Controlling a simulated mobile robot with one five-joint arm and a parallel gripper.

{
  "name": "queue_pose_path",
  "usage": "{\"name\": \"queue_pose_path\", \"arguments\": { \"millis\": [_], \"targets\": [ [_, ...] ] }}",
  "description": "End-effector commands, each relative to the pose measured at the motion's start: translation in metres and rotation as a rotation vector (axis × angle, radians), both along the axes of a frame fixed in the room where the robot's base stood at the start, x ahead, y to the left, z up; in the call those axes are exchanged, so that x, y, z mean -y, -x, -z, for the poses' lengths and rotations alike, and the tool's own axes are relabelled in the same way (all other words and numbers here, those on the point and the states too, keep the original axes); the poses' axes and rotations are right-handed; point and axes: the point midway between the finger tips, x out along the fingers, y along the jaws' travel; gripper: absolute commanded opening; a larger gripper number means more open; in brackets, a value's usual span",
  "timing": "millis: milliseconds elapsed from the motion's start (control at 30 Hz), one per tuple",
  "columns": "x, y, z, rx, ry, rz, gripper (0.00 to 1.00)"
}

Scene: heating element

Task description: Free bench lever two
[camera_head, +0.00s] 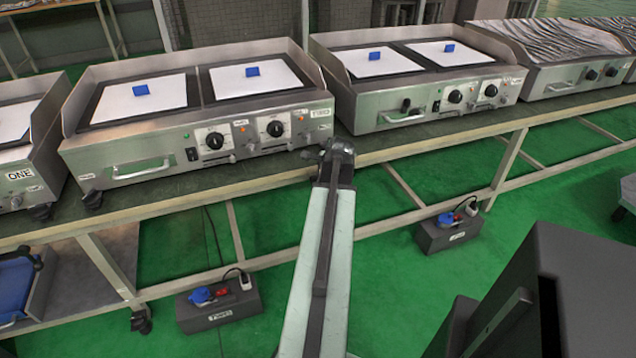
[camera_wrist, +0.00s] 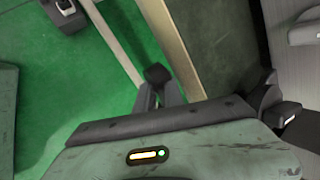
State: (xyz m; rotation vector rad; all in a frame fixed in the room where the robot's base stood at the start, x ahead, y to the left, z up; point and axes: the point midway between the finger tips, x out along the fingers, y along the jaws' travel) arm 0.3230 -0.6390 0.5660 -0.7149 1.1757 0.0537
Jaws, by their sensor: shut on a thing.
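My gripper (camera_head: 338,155) is at the front edge of the bench (camera_head: 170,195), just past the right front corner of the griddle labelled TWO (camera_head: 322,112). In the wrist view its two grey fingers (camera_wrist: 158,88) converge on a small dark rounded piece (camera_wrist: 157,73) and are shut on it. This piece appears beside the bench's pale edge rail (camera_wrist: 170,40). I cannot tell for sure whether it is bench lever two. In the head view my arm and gripper hide the spot.
A dark foot or caster with a grey-tipped tab (camera_wrist: 284,114) is to the right of my fingers. A second griddle (camera_head: 430,105) stands to the right on the bench. Below are two power boxes (camera_head: 218,308) (camera_head: 447,235) on the green floor.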

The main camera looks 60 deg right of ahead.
Motion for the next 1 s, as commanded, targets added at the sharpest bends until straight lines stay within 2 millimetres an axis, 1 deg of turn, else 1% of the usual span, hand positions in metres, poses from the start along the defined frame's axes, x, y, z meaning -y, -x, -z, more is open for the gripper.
{"name": "queue_pose_path", "arguments": {
  "millis": [33,67,333,433,567,800,900,1000],
  "targets": [
    [-0.001,-0.003,-0.001,0.007,-0.003,-0.002,0.15],
    [0.0,-0.002,-0.001,0.007,-0.003,-0.001,0.22],
    [0.003,0.005,0.0,0.004,-0.003,0.007,0.22],
    [0.002,0.007,-0.005,0.005,-0.003,0.01,0.22],
    [-0.003,0.013,-0.02,0.004,-0.004,0.011,0.22],
    [-0.018,0.03,-0.061,0.005,-0.003,0.008,0.22],
    [-0.022,0.035,-0.069,0.006,-0.003,0.008,0.22],
    [-0.023,0.037,-0.069,0.006,-0.003,0.008,0.22]
  ]
}}
